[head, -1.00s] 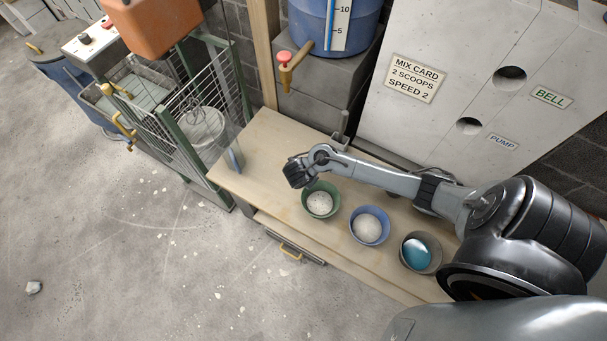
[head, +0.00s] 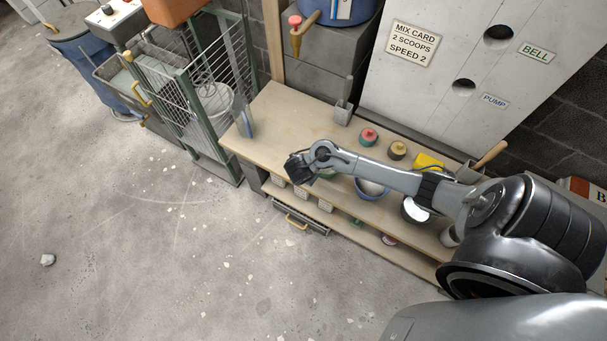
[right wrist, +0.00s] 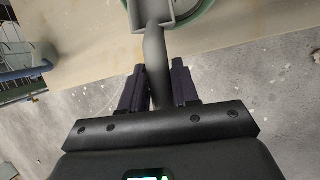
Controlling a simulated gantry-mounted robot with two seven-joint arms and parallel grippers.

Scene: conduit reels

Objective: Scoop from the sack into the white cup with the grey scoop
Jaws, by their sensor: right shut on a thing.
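My right gripper (right wrist: 155,88) is shut on the handle of a grey scoop (right wrist: 155,42), whose squared end reaches the top edge of the right wrist view. Part of a green bowl (right wrist: 205,8) shows behind that end; I cannot tell whether they touch. In the head view my right gripper (head: 299,168) hangs over the bench's front edge, left of the mostly hidden green bowl. The held scoop cannot be made out there. My left gripper is not in view.
The bench's left part (head: 282,115) is mostly clear.

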